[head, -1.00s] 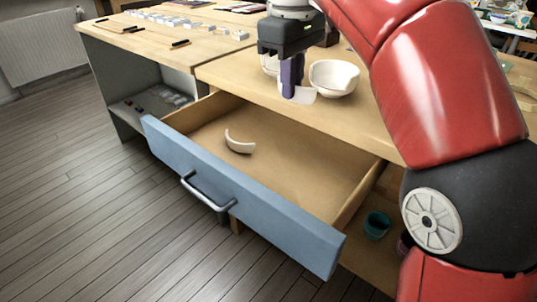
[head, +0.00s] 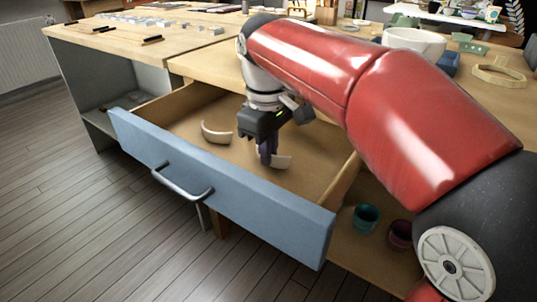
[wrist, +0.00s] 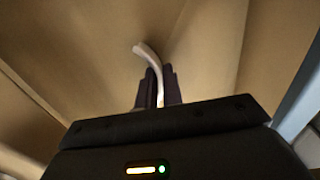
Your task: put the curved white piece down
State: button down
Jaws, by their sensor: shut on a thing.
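My gripper (head: 267,160) is inside the open drawer (head: 325,228), shut on a curved white piece (head: 282,162). In the wrist view the curved white piece (wrist: 151,58) stands up between the dark fingers (wrist: 160,85), its curved end reaching past them to the left. I cannot tell whether it touches the drawer floor. A second curved white piece (head: 216,135) lies on the drawer floor to the left of my gripper, apart from it.
The drawer's blue front (head: 215,185) with its metal handle (head: 182,187) stands nearest. The worktop (head: 215,66) lies behind. A white bowl (head: 413,42) stands on it at the back right. A teal cup (head: 366,217) and a dark red cup (head: 399,234) are below, right of the drawer.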

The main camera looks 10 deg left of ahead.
aim_at(267, 169)
jog(key=shift+f, duration=0.2)
jog(key=shift+f, duration=0.15)
jog(key=c, duration=1.5)
grip_release()
jog(key=shift+c, duration=0.2)
notch_tip(267, 169, up, 12)
jog(key=p, duration=0.3)
jog(key=shift+s+r+p, duration=0.15)
jog(key=shift+r+p, duration=0.1)
jog(key=shift+p, duration=0.15)
